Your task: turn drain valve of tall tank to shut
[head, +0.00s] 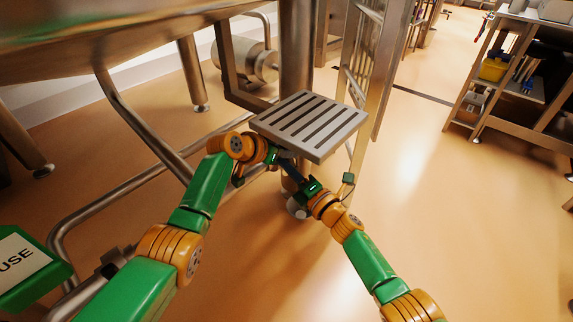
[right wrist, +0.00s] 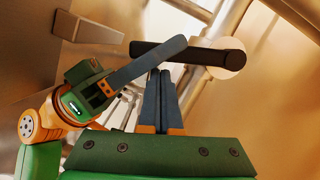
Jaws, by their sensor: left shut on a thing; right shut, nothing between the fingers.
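The drain valve shows in the right wrist view as a black lever handle (right wrist: 215,55) on a pale round hub (right wrist: 235,62). The handle lies nearly level in that picture, in front of slanting steel pipework. My left gripper (right wrist: 180,45) is shut on the handle, its grey finger crossing the handle's left part. In the head view my left gripper (head: 280,157) is partly hidden at the slotted step. My right gripper (right wrist: 167,80) is shut and empty, its fingers together just below the handle. It also shows in the head view (head: 288,165), where the valve cannot be made out.
A slotted grey step (head: 310,125) sits directly above both grippers, close to a steel post (head: 296,50). A large steel vessel (head: 90,40) fills the upper left, with bent pipes (head: 140,120) below. A shelf cart (head: 525,80) stands far right. The floor at right is clear.

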